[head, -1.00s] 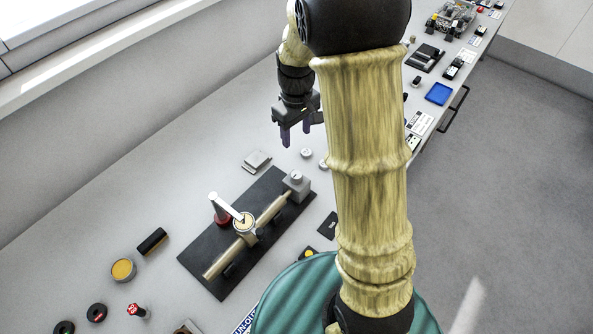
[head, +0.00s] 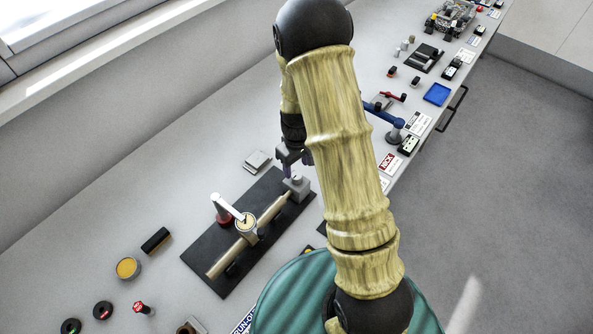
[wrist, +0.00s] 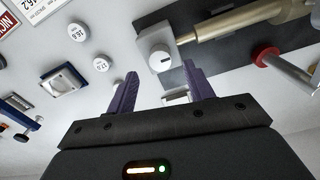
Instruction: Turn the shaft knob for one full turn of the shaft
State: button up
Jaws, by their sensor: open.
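The shaft knob (wrist: 160,56) is a pale round cap with a dark mark, on a grey block at the end of the tan shaft (wrist: 218,22). In the head view the grey block (head: 296,187) sits at the upper right end of the black base plate (head: 196,262), and the shaft (head: 224,262) lies along that plate. My gripper (wrist: 158,85) is open and empty, with two purple fingers. In the wrist view the knob appears beyond and between the fingertips, apart from them. In the head view my arm partly hides the gripper, which is just above the block.
A dial gauge (head: 245,222) on a white arm with a red-based post (head: 222,214) stands over the shaft. Round weights (wrist: 103,34) lie beside the block. A flat grey piece (head: 257,161) lies behind the plate.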

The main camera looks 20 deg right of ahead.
aim_at(296, 175)
jog(key=shift+f+p, duration=0.45)
jog(key=shift+f, duration=1.8)
jog(key=c, duration=1)
